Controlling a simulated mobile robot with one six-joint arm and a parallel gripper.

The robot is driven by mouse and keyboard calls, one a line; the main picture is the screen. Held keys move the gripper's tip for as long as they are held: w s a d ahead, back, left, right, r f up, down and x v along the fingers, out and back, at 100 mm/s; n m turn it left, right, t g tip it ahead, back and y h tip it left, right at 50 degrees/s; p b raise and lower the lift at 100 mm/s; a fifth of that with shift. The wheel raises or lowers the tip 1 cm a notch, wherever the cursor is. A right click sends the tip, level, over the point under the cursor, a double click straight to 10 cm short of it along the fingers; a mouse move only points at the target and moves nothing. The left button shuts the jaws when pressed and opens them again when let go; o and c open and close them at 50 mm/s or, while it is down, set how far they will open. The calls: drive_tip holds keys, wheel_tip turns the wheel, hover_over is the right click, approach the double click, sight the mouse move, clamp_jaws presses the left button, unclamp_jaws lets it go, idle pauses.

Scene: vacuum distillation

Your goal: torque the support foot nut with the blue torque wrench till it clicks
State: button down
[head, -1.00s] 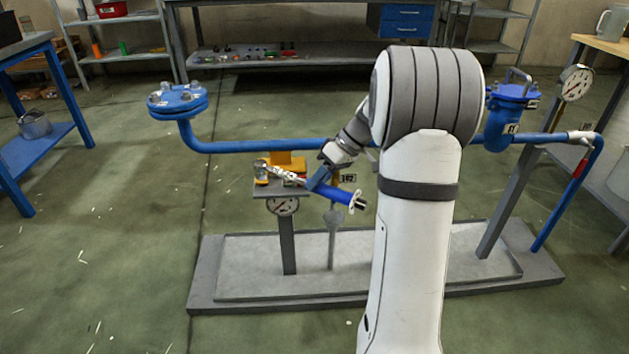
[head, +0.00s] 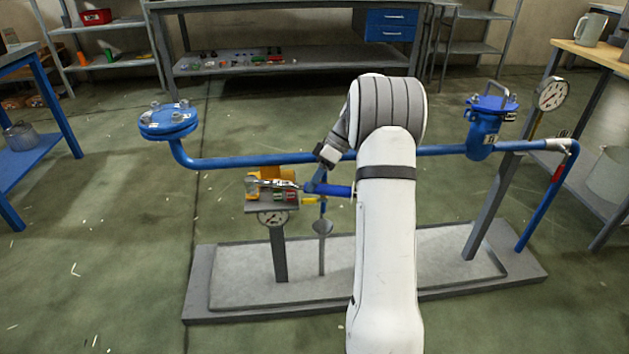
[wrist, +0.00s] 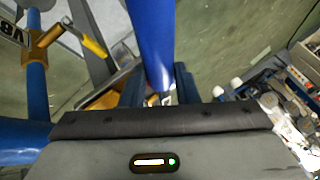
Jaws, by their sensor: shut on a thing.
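My gripper (head: 316,182) is shut on the blue torque wrench (head: 340,190). In the head view its blue handle lies nearly level, its right end running up to my arm. A silver part that looks like its head (head: 284,184) points left, over a small grey shelf (head: 271,209). In the wrist view my gripper (wrist: 158,88) has its two dark fingers on either side of the blue handle (wrist: 150,35). The support foot nut cannot be made out. A support post (head: 322,250) stands on the grey base plate (head: 235,285). I cannot tell whether the wrench touches anything.
A blue pipe (head: 235,162) runs behind the wrench, with a flange (head: 168,121) at left and a blue vessel (head: 483,130) at right. A yellow valve handle (wrist: 95,46) is close to my gripper. Floor at left is clear.

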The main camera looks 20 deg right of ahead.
drive_tip(key=shift+s+a+m+t+b, duration=0.3)
drive_tip(key=shift+s+a+m+b, duration=0.3)
drive_tip(key=shift+s+b, duration=0.2)
drive_tip(key=shift+s+a+r+m+t+b, duration=0.1)
drive_tip(key=shift+s+a+m+t+b, duration=0.2)
drive_tip(key=shift+s+a+m+t, duration=0.15)
drive_tip(key=shift+s+a+m+t+b, duration=0.55)
drive_tip(key=shift+s+a+m+b, duration=0.5)
drive_tip(key=shift+s+a, duration=0.1)
